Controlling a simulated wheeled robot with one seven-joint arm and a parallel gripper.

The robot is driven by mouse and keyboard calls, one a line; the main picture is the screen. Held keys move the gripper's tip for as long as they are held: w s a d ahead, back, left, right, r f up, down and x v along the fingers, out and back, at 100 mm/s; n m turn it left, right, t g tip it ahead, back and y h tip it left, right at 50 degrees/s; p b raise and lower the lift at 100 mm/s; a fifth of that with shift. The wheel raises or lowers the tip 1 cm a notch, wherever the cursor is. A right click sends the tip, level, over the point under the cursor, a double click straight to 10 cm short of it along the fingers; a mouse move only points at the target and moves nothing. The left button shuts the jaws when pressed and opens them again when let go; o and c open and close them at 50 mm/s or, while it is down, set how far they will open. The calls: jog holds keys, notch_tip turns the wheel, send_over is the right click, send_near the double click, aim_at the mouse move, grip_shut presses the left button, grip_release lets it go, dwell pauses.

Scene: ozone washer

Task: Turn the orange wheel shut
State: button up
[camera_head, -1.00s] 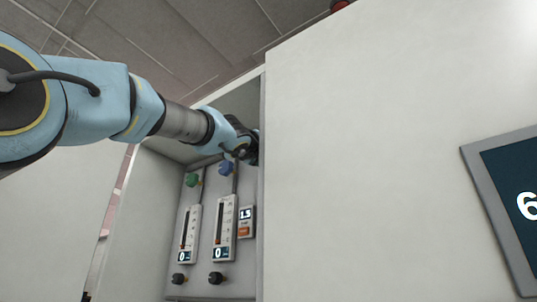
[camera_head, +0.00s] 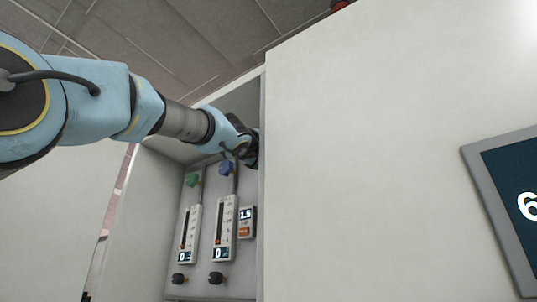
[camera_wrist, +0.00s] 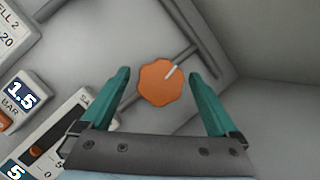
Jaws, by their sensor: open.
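The orange wheel (camera_wrist: 161,84) is in the wrist view, a scalloped knob with a white mark pointing to its upper right. It sits on a pipe on the panel. My gripper (camera_wrist: 165,82) is open, with one teal finger on each side of the wheel. A gap shows between the wheel and each finger, so I see no contact. In the head view my gripper (camera_head: 250,152) reaches into the open cabinet, and its fingers are largely hidden by the cabinet's front edge. The orange wheel is hidden in that view.
In the head view, a green knob (camera_head: 193,180) and a blue knob (camera_head: 226,168) sit above two gauges, with black knobs (camera_head: 216,278) below. A small display (camera_head: 246,215) reads 1.5. The cabinet front (camera_head: 390,150) stands close right of my gripper.

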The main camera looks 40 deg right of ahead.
jog(key=b+v, duration=0.2)
jog(key=v, duration=0.9)
